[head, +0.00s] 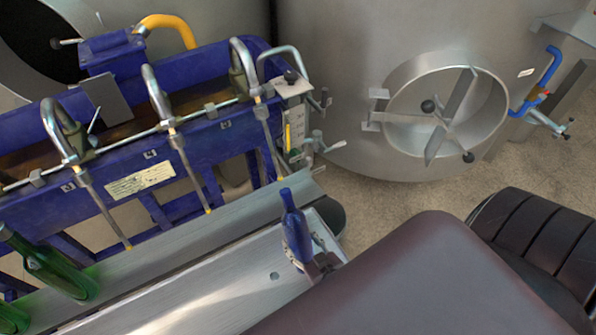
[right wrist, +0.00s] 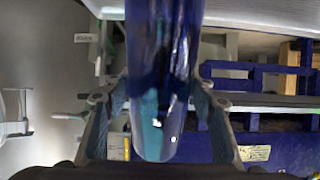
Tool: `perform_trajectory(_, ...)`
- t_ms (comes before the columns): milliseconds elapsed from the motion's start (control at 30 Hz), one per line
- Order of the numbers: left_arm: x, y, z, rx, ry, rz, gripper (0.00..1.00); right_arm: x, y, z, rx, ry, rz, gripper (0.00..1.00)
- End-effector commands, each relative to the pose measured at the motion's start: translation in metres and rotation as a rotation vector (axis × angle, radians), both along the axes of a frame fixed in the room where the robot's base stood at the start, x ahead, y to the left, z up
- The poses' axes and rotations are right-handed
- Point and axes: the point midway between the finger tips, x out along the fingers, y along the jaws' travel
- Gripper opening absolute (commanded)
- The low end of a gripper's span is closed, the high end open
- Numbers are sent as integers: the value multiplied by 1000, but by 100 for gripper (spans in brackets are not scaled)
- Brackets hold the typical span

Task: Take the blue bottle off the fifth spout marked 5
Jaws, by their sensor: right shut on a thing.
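The blue bottle (head: 295,228) stands about upright at the right end of the metal bench in the head view, with its neck up. My right gripper (head: 320,266) is shut on its body. In the right wrist view the blue bottle (right wrist: 160,75) fills the middle between the two fingers of the right gripper (right wrist: 155,100). The rightmost visible spout (head: 262,115) ends in a tip just above and left of the bottle's mouth; the bottle is off its tube in the picture. I cannot read the spout numbers. My left gripper is not in view.
Two more spouts (head: 180,150) hang from the blue filler frame (head: 215,145) to the left. Green bottles (head: 55,268) stand at the bench's left end. The metal bench (head: 190,290) is bare between them and the blue bottle. A steel tank (head: 340,50) stands behind.

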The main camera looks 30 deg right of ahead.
Motion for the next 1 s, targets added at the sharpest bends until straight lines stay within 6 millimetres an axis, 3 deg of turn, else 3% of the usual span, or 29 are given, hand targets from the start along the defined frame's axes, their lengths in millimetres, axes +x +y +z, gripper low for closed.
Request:
perform_trajectory(33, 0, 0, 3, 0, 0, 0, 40, 1, 0, 7, -1, -12, 0, 0)
perform_trajectory(1000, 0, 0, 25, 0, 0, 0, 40, -46, 3, 19, -1, -11, 0, 0)
